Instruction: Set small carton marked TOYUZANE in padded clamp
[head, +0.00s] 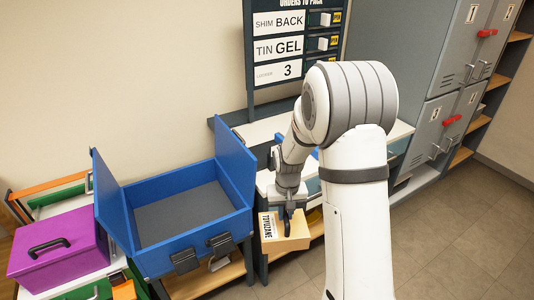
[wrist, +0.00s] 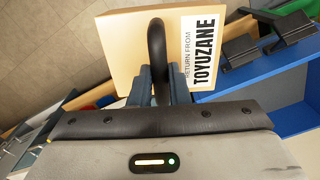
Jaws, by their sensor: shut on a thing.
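The small tan carton (head: 292,235) hangs from my gripper (head: 289,205), right of the blue open-topped box. Its white label reads TOYUZANE, and in the wrist view the carton (wrist: 125,45) shows "RETURN FROM TOYUZANE". My gripper in the wrist view (wrist: 160,90) is shut on the carton's black loop handle (wrist: 157,45). No padded clamp can be told for certain. Two black blocks (head: 185,261) sit on the front edge of the blue box (head: 170,190); I cannot tell whether they are clamp parts.
The blue box has raised side walls and an empty grey floor. A purple case (head: 60,243) with a black handle stands at left. A board of orders (head: 290,45) hangs behind. Grey lockers (head: 440,125) with red handles stand at right. The floor (head: 450,235) at right is clear.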

